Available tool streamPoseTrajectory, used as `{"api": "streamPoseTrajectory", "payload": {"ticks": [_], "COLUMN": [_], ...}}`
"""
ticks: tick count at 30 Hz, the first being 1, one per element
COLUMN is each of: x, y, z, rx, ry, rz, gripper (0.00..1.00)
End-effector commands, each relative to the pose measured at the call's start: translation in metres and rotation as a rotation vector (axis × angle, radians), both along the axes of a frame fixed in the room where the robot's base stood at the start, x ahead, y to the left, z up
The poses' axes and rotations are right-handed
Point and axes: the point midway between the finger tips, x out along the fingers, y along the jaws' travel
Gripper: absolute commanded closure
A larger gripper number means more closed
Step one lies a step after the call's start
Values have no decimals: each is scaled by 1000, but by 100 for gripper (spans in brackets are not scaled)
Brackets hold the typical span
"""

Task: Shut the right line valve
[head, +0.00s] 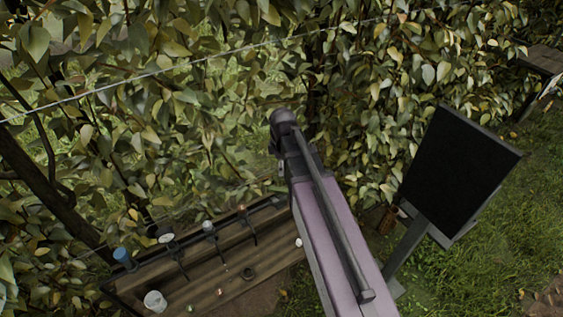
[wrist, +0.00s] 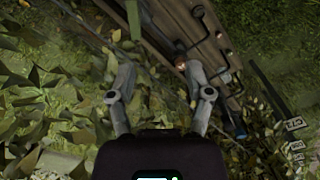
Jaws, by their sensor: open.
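A wooden bench or trough (head: 220,270) stands at the lower left in the head view. Along its back edge are several upright dark stems with small heads, one pale-topped (head: 166,239), one grey-topped (head: 208,226) and one brownish-topped (head: 242,211). I cannot tell which is the right line valve. The wrist view shows the bench (wrist: 175,22) running diagonally, with dark bent rods and a small orange-brown head (wrist: 180,46) near the right finger. My gripper (wrist: 158,70) is open and empty, over the bench's edge and the leaves. My arm hides part of the bench's right end.
A blue-capped piece (head: 123,257) and a white cup (head: 155,301) stand at the bench's left. A dark panel on a post (head: 460,165) is to the right of my arm. Leafy hedge and a wire (head: 160,72) run behind. Grass is open at the lower right.

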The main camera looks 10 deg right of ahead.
Motion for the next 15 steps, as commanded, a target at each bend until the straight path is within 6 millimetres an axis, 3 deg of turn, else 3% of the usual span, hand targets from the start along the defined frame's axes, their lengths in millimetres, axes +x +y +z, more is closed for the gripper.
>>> {"api": "streamPoseTrajectory", "payload": {"ticks": [15], "x": [-30], "y": [-1], "z": [26], "rx": [0], "ry": [0], "rz": [-336], "gripper": [34]}}
